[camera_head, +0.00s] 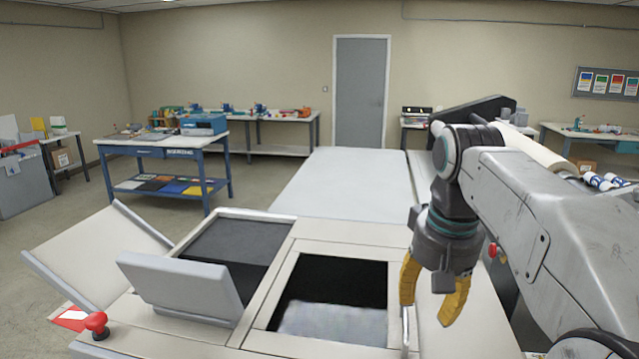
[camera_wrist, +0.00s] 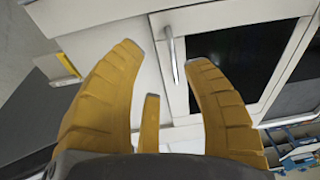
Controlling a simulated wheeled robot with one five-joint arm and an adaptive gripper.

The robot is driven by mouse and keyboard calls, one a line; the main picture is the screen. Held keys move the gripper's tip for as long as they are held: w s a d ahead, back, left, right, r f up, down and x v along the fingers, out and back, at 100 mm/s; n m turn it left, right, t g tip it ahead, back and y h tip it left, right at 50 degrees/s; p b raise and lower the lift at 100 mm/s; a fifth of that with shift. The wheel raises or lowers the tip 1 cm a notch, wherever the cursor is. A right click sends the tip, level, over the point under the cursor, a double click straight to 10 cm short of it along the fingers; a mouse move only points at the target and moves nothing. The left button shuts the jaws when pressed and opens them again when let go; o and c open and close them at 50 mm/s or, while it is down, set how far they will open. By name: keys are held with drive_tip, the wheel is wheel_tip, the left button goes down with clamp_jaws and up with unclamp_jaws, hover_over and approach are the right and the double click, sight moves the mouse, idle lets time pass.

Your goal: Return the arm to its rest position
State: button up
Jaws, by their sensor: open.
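My arm (camera_head: 545,205) reaches in from the right in the head view, bent down at the wrist. My gripper (camera_head: 430,290) hangs with its yellow fingers pointing down, just right of the open dark bay in the machine (camera_head: 285,275). In the wrist view, my gripper (camera_wrist: 160,55) has its fingers spread with nothing between them. A thin metal handle (camera_head: 405,330) stands by the left finger in the head view. In the wrist view, the handle (camera_wrist: 171,55) lies beyond the fingers, beside the dark bay. I cannot tell whether a finger touches it.
A raised grey lid (camera_head: 180,285) and a red knob (camera_head: 96,321) are on the machine's left. A long pale surface (camera_head: 345,185) extends behind. A blue workbench (camera_head: 165,150) stands at left, with open floor around it. A grey door (camera_head: 361,92) is in the back wall.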

drive_tip(key=s+f+n+t+b, duration=0.1)
drive_tip(key=s+f+t, duration=0.2)
drive_tip(key=s+f, duration=1.1)
drive_tip(key=s, duration=0.3)
drive_tip(key=shift+s+d+f, duration=0.15)
drive_tip(key=shift+s+d, duration=0.1)
drive_tip(key=shift+s, duration=0.1)
